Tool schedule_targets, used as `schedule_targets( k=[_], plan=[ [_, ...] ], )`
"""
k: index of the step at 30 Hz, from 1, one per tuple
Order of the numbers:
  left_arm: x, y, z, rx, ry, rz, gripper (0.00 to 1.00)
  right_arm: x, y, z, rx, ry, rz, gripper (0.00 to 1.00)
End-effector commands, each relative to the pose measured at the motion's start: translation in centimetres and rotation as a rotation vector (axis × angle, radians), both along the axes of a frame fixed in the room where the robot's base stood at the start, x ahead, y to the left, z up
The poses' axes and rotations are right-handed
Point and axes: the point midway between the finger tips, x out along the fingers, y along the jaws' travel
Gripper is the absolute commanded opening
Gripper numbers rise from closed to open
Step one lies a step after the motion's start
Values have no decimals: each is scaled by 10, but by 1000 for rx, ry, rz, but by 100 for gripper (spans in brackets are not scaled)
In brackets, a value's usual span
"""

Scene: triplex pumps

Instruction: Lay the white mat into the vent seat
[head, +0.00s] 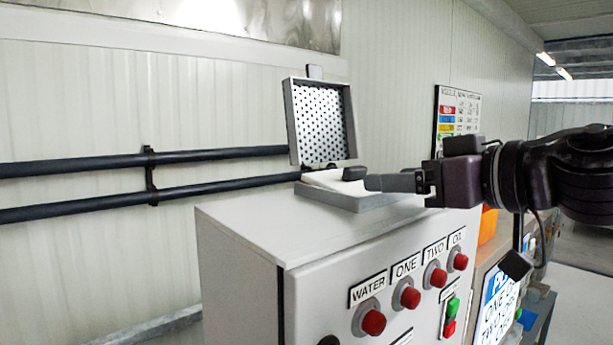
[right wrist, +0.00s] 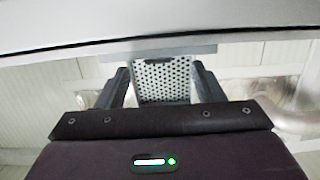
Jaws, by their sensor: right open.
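The vent seat (head: 362,201) is a shallow grey frame on top of the cabinet. Its perforated lid (head: 322,122) stands open at the back, and the lid also shows between the fingers in the right wrist view (right wrist: 164,82). The white mat (head: 324,180) lies at the seat, its near right part hidden behind my gripper; I cannot tell if it sits fully flat inside. My right gripper (head: 368,178) is open, its fingers just over the seat and mat, with nothing seen held between them. My left gripper is not in view.
The pale cabinet (head: 240,225) carries red buttons labelled WATER, ONE, TWO and OIL on its sloped front. Dark pipes (head: 80,163) run along the wall to the left. The cabinet top left of the seat is clear. A sign (head: 458,115) hangs behind my right arm.

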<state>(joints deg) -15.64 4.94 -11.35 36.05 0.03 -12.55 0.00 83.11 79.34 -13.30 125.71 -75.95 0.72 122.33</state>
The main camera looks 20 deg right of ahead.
Motion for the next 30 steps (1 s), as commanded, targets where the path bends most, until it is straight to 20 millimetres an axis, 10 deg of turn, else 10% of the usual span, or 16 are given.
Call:
schedule_targets(
  k=[13, 30],
  plan=[
    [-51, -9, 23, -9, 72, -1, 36, 38, 11, 4, 0, 2, -6, 62],
    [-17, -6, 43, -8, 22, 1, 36, 73, 21, -2, 0, -2, -8, 58]
  ],
)
